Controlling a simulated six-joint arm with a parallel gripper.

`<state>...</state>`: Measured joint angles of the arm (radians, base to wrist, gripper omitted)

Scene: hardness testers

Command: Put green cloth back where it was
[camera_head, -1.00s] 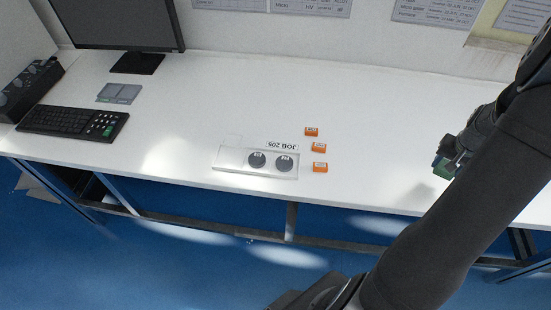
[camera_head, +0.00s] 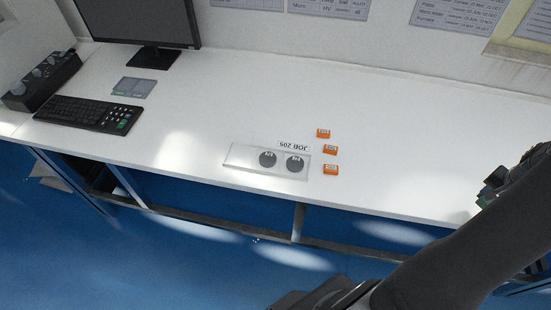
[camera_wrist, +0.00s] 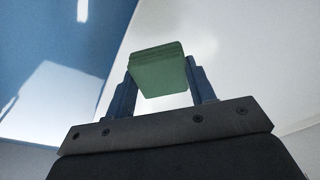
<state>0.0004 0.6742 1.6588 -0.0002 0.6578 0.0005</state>
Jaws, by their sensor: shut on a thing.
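My gripper (camera_wrist: 160,85) is shut on the green cloth (camera_wrist: 159,70), a folded block held between its two fingers in the wrist view. In the head view my gripper (camera_head: 486,197) is at the right, over or near the front right part of the table, and my arm hides much of it. Only a small bit of the green cloth (camera_head: 482,203) shows there. I cannot tell its exact height above the table.
The white table (camera_head: 400,150) is mostly clear in its right half. A tray (camera_head: 240,156) with two dark round pieces lies near the front edge, beside several orange blocks (camera_head: 330,149).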

